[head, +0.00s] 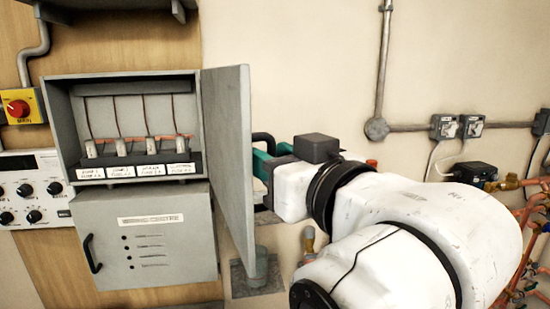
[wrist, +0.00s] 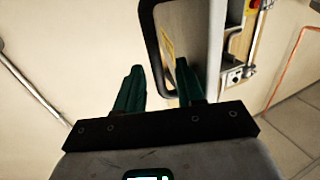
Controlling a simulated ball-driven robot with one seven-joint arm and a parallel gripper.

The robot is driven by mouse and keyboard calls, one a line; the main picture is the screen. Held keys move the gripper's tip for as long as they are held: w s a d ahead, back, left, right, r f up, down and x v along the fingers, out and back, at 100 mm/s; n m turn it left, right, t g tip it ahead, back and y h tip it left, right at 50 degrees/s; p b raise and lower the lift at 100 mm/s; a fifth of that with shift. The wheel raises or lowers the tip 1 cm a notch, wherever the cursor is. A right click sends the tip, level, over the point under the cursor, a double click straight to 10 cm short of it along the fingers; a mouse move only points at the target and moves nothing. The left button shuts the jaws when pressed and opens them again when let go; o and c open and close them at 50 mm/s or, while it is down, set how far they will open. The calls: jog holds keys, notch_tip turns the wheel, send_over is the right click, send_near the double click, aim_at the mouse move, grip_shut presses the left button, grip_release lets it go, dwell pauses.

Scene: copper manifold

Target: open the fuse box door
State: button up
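The grey fuse box (head: 57,130) hangs on the wall at the left in the head view. Its door (head: 228,150) stands swung wide open at the right side of the box. My gripper (head: 260,165) is on the outer side of the door, partly hidden by it. A dark handle (head: 263,137) shows there, and in the wrist view it is a black loop (wrist: 151,50). The green fingers (wrist: 159,68) are apart, with the loop's near bar between them and the right finger overlapping the loop's opening. I cannot tell whether either finger touches it.
Below is a closed grey cabinet (head: 150,235) with a black handle. A panel with knobs (head: 28,190) and a red rotary switch (head: 20,107) are at the left. Wall sockets (head: 458,126) and copper pipes (head: 530,225) are at the right, near my arm.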

jog(key=b+v, duration=0.9)
jog(key=v, duration=0.1)
jog(key=shift+s+d+b, duration=0.2)
jog(key=shift+s+b, duration=0.15)
jog(key=shift+b, duration=0.05)
jog(key=shift+f, duration=0.1)
